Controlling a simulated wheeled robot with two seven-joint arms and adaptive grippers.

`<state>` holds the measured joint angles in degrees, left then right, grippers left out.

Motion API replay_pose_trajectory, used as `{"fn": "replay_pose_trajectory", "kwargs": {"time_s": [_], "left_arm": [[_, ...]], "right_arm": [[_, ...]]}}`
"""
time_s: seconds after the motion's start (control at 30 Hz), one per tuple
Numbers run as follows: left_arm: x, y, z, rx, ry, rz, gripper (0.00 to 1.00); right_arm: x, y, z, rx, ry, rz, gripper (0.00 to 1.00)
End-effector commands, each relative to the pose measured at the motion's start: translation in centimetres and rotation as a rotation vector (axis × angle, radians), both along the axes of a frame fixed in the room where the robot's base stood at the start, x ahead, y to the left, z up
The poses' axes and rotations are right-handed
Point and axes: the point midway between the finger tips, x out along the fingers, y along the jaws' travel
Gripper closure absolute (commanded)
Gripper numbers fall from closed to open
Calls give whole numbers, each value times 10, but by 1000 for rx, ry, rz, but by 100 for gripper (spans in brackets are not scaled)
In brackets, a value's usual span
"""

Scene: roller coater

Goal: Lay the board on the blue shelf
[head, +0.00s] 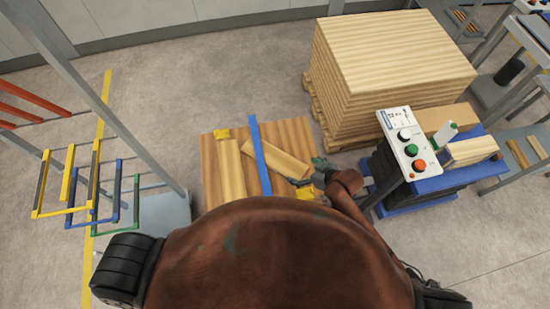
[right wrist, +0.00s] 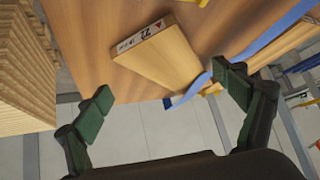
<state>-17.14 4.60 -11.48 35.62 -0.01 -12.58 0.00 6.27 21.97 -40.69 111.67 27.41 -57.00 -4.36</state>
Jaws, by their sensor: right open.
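A light wooden board (head: 277,158) lies slantwise on the wooden table top. In the right wrist view the board (right wrist: 158,58) shows a white printed label on its far end. My right gripper (head: 308,174) is at the board's near right end. In the right wrist view my right gripper (right wrist: 164,84) is open, its green fingertips apart on either side of the board's near end; I cannot tell whether they touch it. A second board (head: 232,172) lies left of the blue strip. The blue shelf (head: 118,190) is among coloured frames on the left rack. My left gripper is out of view.
A tall stack of planks (head: 390,60) stands behind right. A control panel (head: 408,143) and a blue-topped cart (head: 460,178) are at the right. A grey rack post (head: 115,120) stands left of the table.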

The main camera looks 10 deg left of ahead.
Motion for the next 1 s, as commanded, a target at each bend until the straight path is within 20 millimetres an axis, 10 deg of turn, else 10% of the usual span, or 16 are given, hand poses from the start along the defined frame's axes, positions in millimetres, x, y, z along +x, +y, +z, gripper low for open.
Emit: {"fn": "replay_pose_trajectory", "kwargs": {"time_s": [0.2, 1.0], "left_arm": [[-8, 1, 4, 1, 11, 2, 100], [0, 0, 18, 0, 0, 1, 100]], "right_arm": [[17, 50, 8, -9, -54, 220, 11], [49, 106, -35, -16, -58, 281, 11]]}}
